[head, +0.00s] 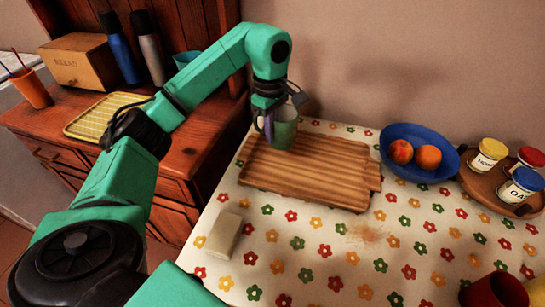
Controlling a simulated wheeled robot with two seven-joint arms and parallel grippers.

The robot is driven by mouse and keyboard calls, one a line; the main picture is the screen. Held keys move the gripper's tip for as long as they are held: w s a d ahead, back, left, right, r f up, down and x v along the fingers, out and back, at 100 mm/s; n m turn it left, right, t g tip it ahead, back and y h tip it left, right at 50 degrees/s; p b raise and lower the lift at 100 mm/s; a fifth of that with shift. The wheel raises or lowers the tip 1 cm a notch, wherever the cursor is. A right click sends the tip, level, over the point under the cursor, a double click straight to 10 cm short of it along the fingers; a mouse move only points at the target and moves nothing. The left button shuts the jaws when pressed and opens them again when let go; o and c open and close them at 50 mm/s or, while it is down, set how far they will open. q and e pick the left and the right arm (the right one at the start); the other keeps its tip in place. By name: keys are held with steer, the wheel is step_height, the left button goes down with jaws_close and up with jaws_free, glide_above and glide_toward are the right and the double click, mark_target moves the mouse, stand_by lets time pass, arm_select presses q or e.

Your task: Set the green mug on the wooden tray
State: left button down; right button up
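The green mug (286,133) is upright at the back left part of the wooden tray (318,181). Whether its base touches the tray or hangs just above it, I cannot tell. My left gripper (268,119) reaches down from above at the mug's left side, its purple finger against the mug by the handle. It appears closed on the mug, though the far finger is hidden. The tray lies flat on the flowered tablecloth, its handle to the right. My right gripper is not in view.
A blue bowl (397,132) with two fruits stands right of the tray. A round wooden board (478,188) with jars is farther right. A pale block (223,234) and a red cup (494,291) are nearer. A wall rises behind; the front cloth is mostly clear.

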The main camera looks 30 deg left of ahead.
arm_select(q)
step_height(320, 180, down, 8)
steer(key=shift+r, duration=0.25)
steer(key=c, duration=1)
jaws_free()
steer(key=shift+c, duration=0.2)
step_height(320, 180, up, 12)
steer(key=shift+s+r+p, duration=0.15)
steer(key=shift+s+p, duration=0.05)
steer(key=shift+p, duration=0.1)
